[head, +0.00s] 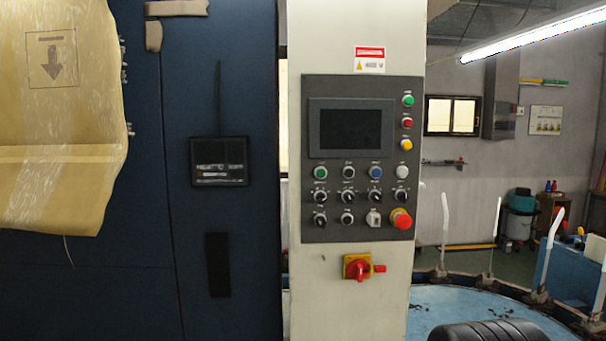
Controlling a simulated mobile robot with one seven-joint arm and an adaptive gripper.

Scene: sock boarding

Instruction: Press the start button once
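A dark grey control panel (311,225) is set in a pale upright column in the head view. It has two green buttons: one at the top right (408,100) and one at the left of the upper button row (320,173). Their labels are too small to read, so I cannot tell which is the start button. My gripper's fingers are not in view, and nothing is seen touching the panel.
Near the green buttons are a red button (407,123), a yellow button (406,145), a blue button (375,172), several black knobs and a red emergency stop (401,218). A dark screen (351,129) and a red rotary switch (358,268) also show. White upright forms (494,235) stand at right.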

